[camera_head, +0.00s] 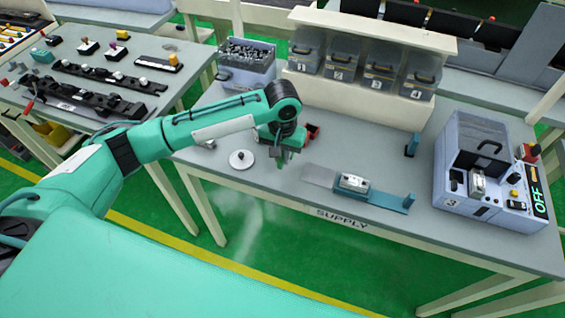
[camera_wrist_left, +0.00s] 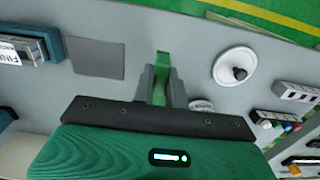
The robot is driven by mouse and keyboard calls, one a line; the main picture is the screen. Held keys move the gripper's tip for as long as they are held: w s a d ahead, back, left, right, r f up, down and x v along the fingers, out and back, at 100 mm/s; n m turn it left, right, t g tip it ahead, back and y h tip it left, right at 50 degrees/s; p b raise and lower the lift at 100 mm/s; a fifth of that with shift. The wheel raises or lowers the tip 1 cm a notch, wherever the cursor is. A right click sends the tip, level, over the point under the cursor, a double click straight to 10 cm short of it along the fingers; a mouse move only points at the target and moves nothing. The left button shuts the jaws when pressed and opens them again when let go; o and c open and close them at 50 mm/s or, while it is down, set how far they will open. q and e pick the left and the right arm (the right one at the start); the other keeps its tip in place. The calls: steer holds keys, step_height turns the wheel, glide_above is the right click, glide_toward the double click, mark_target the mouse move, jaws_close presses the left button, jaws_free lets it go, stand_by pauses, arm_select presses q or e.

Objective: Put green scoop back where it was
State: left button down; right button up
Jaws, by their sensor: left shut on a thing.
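My left gripper (camera_head: 284,155) hangs over the supply table (camera_head: 370,150), left of its middle. In the left wrist view its fingers (camera_wrist_left: 160,88) are shut on the green scoop (camera_wrist_left: 162,66), whose narrow green part shows between and beyond the fingertips. The rest of the scoop is hidden by the gripper. A flat grey pad (camera_head: 318,175) lies to the right of the gripper in the head view; the pad (camera_wrist_left: 97,58) also shows in the left wrist view. My right gripper is not in view.
A white disc with a dark knob (camera_head: 241,160) lies left of the gripper. A red bin (camera_head: 312,132) stands close behind it. A teal fixture (camera_head: 384,195) with a clip block is to the right. Lidded bins (camera_head: 340,62) and a grey machine (camera_head: 483,165) stand farther off.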

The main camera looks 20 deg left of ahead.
mark_target(282, 172)
arm_select(q)
step_height(282, 172, down, 4)
steer(key=shift+f+p, duration=0.25)
steer(key=shift+p, duration=0.05)
steer(key=shift+f, duration=0.15)
steer(key=c, duration=1.4)
jaws_free()
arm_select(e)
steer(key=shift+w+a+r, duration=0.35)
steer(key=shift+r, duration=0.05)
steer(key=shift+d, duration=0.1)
